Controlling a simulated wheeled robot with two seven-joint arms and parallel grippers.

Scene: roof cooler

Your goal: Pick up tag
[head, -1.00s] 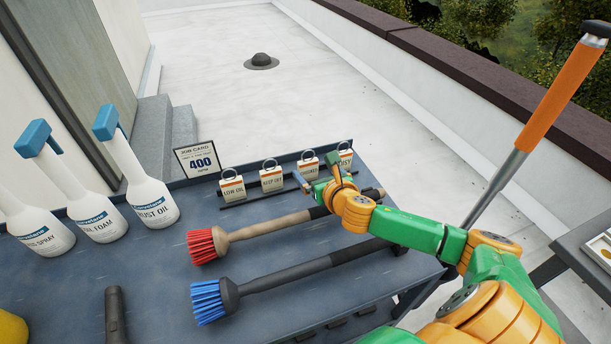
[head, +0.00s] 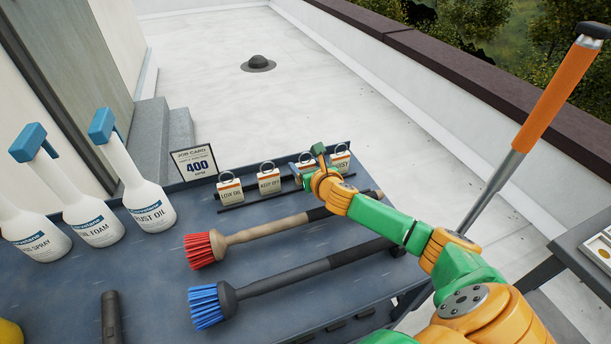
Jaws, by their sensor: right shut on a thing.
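Several white tags with orange tops and metal rings stand in a row on a dark rack at the back of the blue-grey table. From the left they are the LOW OIL tag (head: 230,192), the KEEP OFF tag (head: 269,182), a third tag (head: 306,160) and a right-hand tag (head: 340,162) whose text is partly hidden. My right gripper (head: 308,165) is shut on the third tag. Its fingers and wrist hide most of that tag, including its label. I cannot tell whether the tag is clear of the rack. My left gripper is not in view.
A job card (head: 195,163) stands left of the tags. White spray bottles (head: 150,208) line the table's left side. A red brush (head: 205,249) and a blue brush (head: 207,305) lie in front of the rack. An orange-handled pole (head: 560,95) rises at the right.

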